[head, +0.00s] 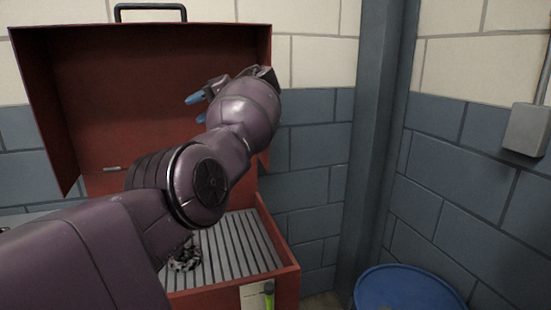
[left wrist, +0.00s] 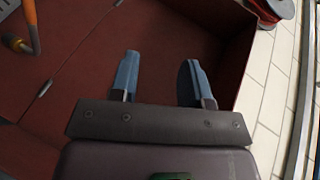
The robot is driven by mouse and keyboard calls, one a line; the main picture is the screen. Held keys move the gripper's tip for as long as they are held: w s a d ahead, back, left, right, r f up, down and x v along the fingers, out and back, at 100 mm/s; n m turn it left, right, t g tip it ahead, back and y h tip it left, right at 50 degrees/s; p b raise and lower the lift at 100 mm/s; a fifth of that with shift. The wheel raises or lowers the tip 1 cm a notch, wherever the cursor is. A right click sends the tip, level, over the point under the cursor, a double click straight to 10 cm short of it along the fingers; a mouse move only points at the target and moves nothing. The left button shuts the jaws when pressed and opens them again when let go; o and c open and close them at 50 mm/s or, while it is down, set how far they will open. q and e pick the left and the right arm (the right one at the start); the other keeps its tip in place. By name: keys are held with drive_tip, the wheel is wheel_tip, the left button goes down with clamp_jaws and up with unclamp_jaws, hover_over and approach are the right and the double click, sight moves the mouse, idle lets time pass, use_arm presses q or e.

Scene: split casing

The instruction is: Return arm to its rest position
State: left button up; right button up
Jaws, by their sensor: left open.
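My left arm comes in from the left in the head view and reaches across a large red metal box with its lid raised. My left gripper (head: 197,106) is in front of the inside of the open lid (head: 95,100), with its blue fingertips pointing left. In the left wrist view the gripper (left wrist: 160,80) has its two blue fingers well apart, with nothing between them. The dark red inner surface of the box (left wrist: 90,90) lies behind the fingers. My right gripper is in neither view.
The box's lower part has a ribbed grey floor (head: 240,243) with a small dark, patterned item (head: 185,257) on it. A blue drum (head: 408,290) stands right of the box, near a grey column (head: 378,140). An orange-handled tool (left wrist: 32,27) and red reel (left wrist: 270,8) show in the wrist view.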

use_arm(q)
drive_tip(key=w+r+t+h, duration=0.3)
drive_tip(key=w+r+t, duration=0.1)
drive_tip(key=r+t, duration=0.15)
drive_tip(key=w+a+f+m+t+h, duration=0.1)
drive_tip(key=w+a+f+t+h, duration=0.25)
drive_tip(key=t, duration=0.25)
drive_tip(key=s+a+f+m+t+h, duration=0.15)
drive_tip(key=s+f, duration=0.25)
drive_tip(key=f, duration=0.5)
drive_tip(key=s+a+f+m+t+h, duration=0.1)
drive_tip(key=s+f+t+h, duration=0.25)
drive_tip(key=f, duration=0.65)
drive_tip(key=s+a+f+g+h+b, duration=0.1)
drive_tip(key=s+f+g, duration=0.2)
drive_tip(key=s+f, duration=1.7)
drive_tip(key=s+a+f+g+h, duration=0.1)
drive_tip(key=s+f+g, duration=0.3)
drive_tip(key=s+f, duration=1.6)
drive_tip(key=s+a, duration=0.1)
drive_tip(key=s, duration=0.7)
drive_tip(key=shift+a+f+n+b, duration=0.2)
drive_tip(key=shift+f+n+b, duration=0.15)
drive_tip(key=shift+g+h, duration=0.25)
